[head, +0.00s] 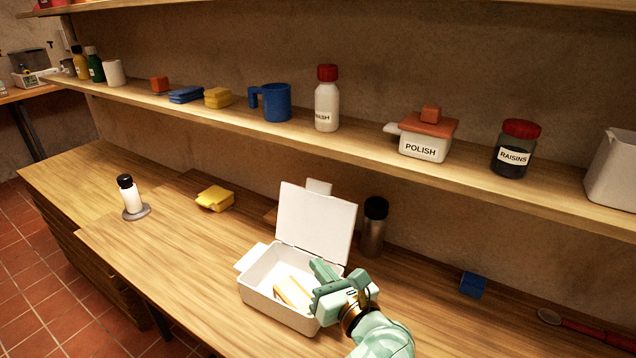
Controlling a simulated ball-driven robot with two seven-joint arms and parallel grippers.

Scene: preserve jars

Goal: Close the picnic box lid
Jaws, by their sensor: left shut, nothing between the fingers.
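The white picnic box (258,293) stands on the wooden worktop, with its lid (317,222) raised and tilted back at the rear. Some pale yellow items (291,290) lie inside. My left gripper (319,282), pale green, is over the right side of the box, in front of the raised lid. Its jaws are shut and empty. My right gripper is not in view.
A yellow sponge (215,198) and a white shaker (130,195) are to the left, a blue block (472,285) to the right. A shelf (350,140) with jars runs above. The worktop left of the box is clear.

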